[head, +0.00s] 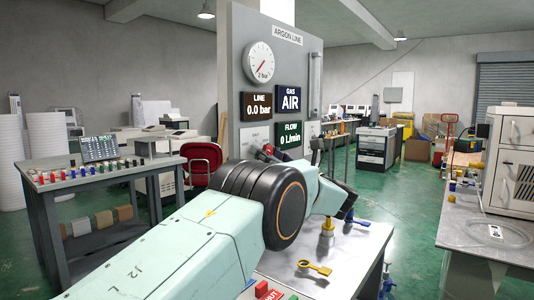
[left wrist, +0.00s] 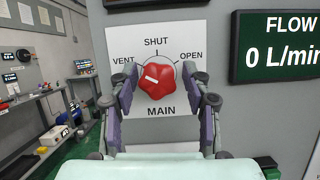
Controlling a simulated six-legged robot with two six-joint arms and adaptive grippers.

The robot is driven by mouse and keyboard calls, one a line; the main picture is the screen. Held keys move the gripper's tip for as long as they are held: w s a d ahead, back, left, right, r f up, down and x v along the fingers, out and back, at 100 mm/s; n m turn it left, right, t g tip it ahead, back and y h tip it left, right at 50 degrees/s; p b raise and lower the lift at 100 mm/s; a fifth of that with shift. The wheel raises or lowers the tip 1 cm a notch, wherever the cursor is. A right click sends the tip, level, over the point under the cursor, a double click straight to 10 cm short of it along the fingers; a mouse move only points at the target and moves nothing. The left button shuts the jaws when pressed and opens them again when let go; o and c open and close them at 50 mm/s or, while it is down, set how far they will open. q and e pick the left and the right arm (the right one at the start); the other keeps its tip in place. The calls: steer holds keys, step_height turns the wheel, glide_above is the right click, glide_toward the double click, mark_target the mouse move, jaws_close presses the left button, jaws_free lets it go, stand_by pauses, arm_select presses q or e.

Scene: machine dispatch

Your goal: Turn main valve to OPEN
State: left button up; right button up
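The main valve is a red knob (left wrist: 157,82) on a white plate (left wrist: 184,127) marked VENT, SHUT, OPEN and MAIN. Its white pointer mark slants to the upper left, toward the VENT side. My left gripper (left wrist: 160,84) has one finger on each side of the knob, open around it. A small gap shows beside the knob, at least on the right; contact cannot be told. In the head view the red knob (head: 268,150) is partly hidden behind my left arm at the foot of the grey panel (head: 238,65). My right gripper is not in view.
The panel carries a gauge (head: 258,62) and screens reading LINE 0.0 bar (head: 257,107), GAS AIR (head: 291,99) and FLOW 0 L/min (head: 289,135). A yellow wrench-like tool (head: 314,267) lies on the bench (head: 345,252) below. A side bench (head: 478,215) stands at right.

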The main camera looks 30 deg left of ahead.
arm_select(q)
steer(key=shift+s+d+r, duration=0.1)
steer(key=shift+d+r, duration=0.05)
steer(key=shift+d, duration=0.1)
steer(key=shift+c, duration=1.4)
steer(key=shift+a, duration=0.1)
jaws_close()
